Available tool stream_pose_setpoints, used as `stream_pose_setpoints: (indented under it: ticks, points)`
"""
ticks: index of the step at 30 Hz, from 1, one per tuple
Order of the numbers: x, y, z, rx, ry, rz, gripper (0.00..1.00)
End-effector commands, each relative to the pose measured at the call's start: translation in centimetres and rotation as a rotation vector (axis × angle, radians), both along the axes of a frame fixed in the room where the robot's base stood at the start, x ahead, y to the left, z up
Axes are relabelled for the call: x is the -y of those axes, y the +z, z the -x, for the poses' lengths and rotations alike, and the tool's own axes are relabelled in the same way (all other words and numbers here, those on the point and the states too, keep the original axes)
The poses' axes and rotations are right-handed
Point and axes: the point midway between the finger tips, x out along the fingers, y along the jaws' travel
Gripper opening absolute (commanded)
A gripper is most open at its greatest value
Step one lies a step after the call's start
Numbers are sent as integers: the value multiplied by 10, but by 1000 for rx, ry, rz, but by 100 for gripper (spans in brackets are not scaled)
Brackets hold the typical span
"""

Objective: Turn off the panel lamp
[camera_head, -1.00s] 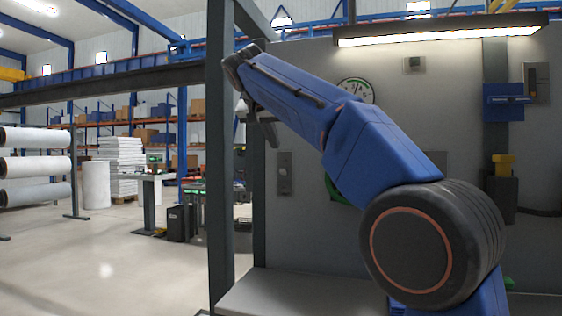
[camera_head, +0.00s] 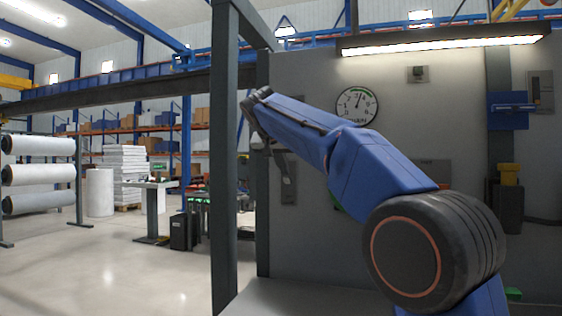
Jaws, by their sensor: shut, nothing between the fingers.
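The panel lamp (camera_head: 440,45), a long strip along the top of the grey panel (camera_head: 300,110), is lit. A narrow grey switch plate (camera_head: 289,192) is on the panel's left part, partly hidden by my gripper. My gripper (camera_head: 285,174) is shut and empty, pointing down and right in front of the plate. Whether it touches the plate or a switch on it, I cannot tell. A small box with a dark green button (camera_head: 418,73) sits under the lamp.
A round gauge (camera_head: 357,106) is above my arm. A blue box (camera_head: 508,110) and a yellow-topped dark fitting (camera_head: 509,175) are at the right. A dark post (camera_head: 224,160) stands just left of the panel. A grey ledge (camera_head: 290,298) runs below.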

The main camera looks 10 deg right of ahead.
Motion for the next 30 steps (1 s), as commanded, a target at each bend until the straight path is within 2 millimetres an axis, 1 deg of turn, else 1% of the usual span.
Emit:
stream_pose_setpoints:
  ticks: [3, 7, 19, 30]
  points:
    - [4, -5, -5, -1, -1, 0, 0]
    - [5, -7, -8, -1, -1, 0, 0]
    - [4, -8, -7, 4, 1, 3, 0]
    - [3, -10, -4, 54, 1, 32, 0]
